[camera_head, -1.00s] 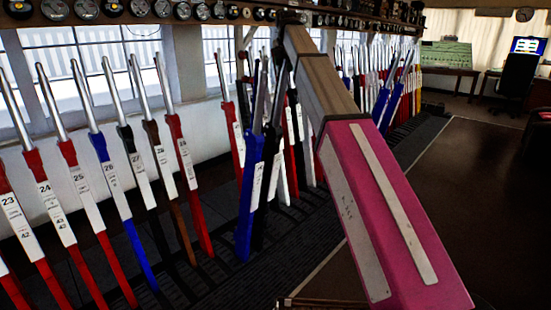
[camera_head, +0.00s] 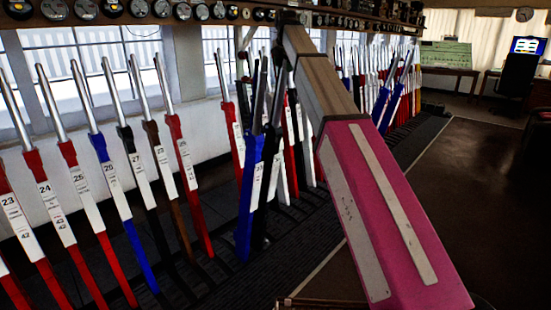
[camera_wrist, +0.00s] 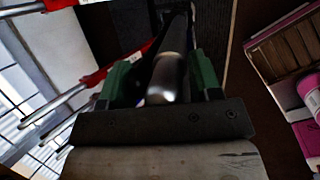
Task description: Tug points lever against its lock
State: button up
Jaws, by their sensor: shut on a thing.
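A lever's bare steel handle (camera_wrist: 165,80) sits between the green fingers of my gripper (camera_wrist: 162,78) in the wrist view, and the fingers are shut on it. Its shaft beyond the handle looks dark. In the head view my arm reaches over to a dark lever (camera_head: 268,170) that leans out of the row, close behind a blue lever (camera_head: 248,195) that also leans out. My gripper is mostly hidden there behind the end of the arm, near the lever tops. The dark lever's label and catch cannot be made out.
Upright levers stand at the left, including red lever 24 (camera_head: 45,195) and a black one (camera_head: 133,160). More levers (camera_head: 345,80) stand farther along the frame. An instrument shelf (camera_head: 150,12) runs above. The brown floor (camera_head: 470,190) at the right is clear.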

jog(key=shift+w+a, duration=0.65)
jog(key=shift+s+d+f, duration=0.2)
jog(key=shift+s+d, duration=0.05)
jog(key=o, duration=1.3)
jog(key=shift+d, duration=0.1)
jog(key=shift+s+f, duration=0.1)
jog(key=shift+s+d, duration=0.1)
jog(key=shift+d, duration=0.05)
jog(key=r, duration=0.3)
jog(key=d+r, duration=0.1)
jog(key=r, duration=0.2)
jog(key=s+r, duration=0.1)
jog(key=r, duration=0.1)
jog(key=shift+d+r, duration=0.35)
jog(key=shift+r, duration=0.05)
jog(key=shift+s, duration=0.1)
